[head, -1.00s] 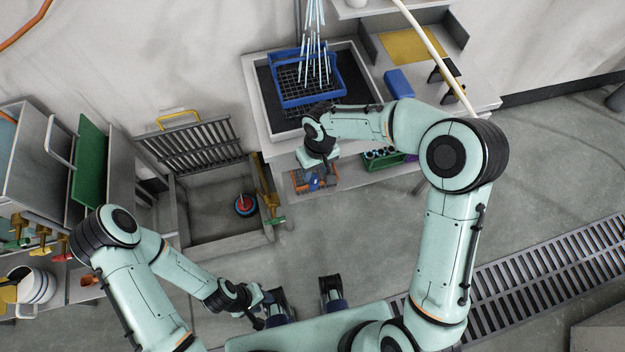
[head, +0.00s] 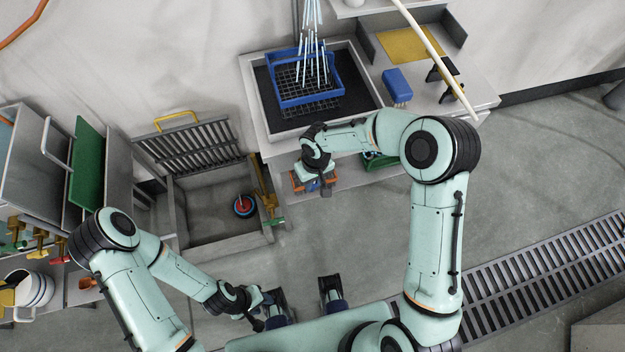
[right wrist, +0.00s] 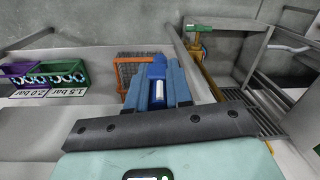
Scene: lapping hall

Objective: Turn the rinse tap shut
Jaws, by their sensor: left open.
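A tap with a green handle (head: 276,222) sits on a brass pipe (head: 265,190) at the right edge of the floor basin. The green handle also shows at the top of the right wrist view (right wrist: 200,27). Water streams (head: 315,60) fall over a blue basket (head: 308,98); I cannot tell which tap feeds them. My right gripper (head: 325,187) is over the orange rack, to the upper right of the green handle and apart from it. My left gripper (head: 265,310) is open and empty, low in the head view.
The orange rack (head: 299,181) stands on the low shelf under the sink bench (head: 436,108). Green and purple bins (right wrist: 58,70) stand beside it. Several coloured tap handles (head: 40,237) stick out at the far left. A red-blue round item (head: 244,206) lies in the basin (head: 205,215).

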